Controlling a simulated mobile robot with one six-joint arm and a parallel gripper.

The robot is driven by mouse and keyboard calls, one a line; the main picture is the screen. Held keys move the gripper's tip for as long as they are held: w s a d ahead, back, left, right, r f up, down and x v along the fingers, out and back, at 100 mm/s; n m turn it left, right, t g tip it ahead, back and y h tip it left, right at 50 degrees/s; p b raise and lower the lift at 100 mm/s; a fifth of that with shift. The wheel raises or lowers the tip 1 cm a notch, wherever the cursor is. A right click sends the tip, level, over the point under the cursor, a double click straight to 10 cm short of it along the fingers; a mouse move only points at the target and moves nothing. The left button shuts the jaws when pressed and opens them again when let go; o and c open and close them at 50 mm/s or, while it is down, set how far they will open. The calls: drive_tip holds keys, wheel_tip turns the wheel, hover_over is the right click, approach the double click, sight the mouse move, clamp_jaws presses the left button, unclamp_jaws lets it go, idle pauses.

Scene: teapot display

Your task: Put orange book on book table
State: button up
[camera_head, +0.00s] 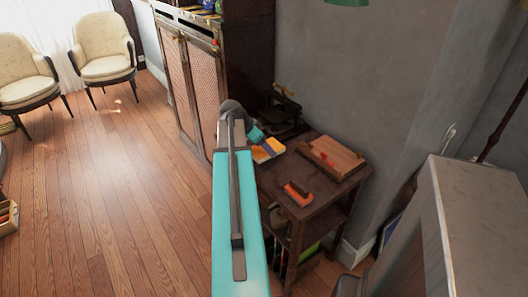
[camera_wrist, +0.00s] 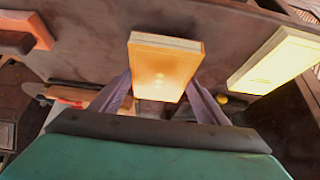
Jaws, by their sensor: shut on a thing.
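The orange book (camera_wrist: 165,62) is in the middle of the wrist view, between the two fingers of my gripper (camera_wrist: 161,84), which is shut on it. Its cover faces the camera and its pale page edge shows along one side. In the head view, my gripper (camera_head: 256,136) is at the far end of my turquoise arm, by the back left of the small dark wooden table (camera_head: 285,170). An orange and yellow patch shows just beside it there; I cannot tell the held book from a book behind it. The dark tabletop (camera_wrist: 105,35) lies behind the book in the wrist view.
A yellow book (camera_wrist: 278,62) is to the right in the wrist view. A red-orange object (camera_head: 298,193) lies at the table's front, and a wooden box (camera_head: 331,157) at its right. A tall cabinet (camera_head: 205,85) stands left. Open floor (camera_head: 110,190) lies left.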

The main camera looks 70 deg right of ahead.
sight(262, 150)
drive_tip(key=shift+f, duration=1.4)
drive_tip(key=shift+f, duration=0.15)
drive_tip(key=o, duration=1.1)
drive_tip(key=shift+r, duration=0.2)
drive_tip(key=shift+v, duration=6)
